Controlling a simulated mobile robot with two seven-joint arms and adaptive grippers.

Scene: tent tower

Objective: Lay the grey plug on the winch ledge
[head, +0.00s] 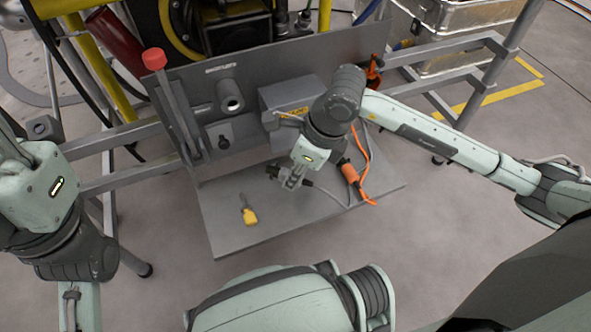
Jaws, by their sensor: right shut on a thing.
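My right gripper (291,178) is over the grey winch ledge (235,236), in front of the upright panel. It is shut on the grey plug (306,183), which is mostly hidden by the fingers. I cannot tell whether the plug touches the ledge. My left wrist (45,185) is at the left edge, apart from the ledge. Its fingers cannot be made out clearly.
A yellow-and-grey piece (249,214) lies on the ledge, left of my right gripper. An orange connector (348,173) and orange cable lie to the right. The panel (225,75) carries a red-knobbed lever (154,60) and a grey box.

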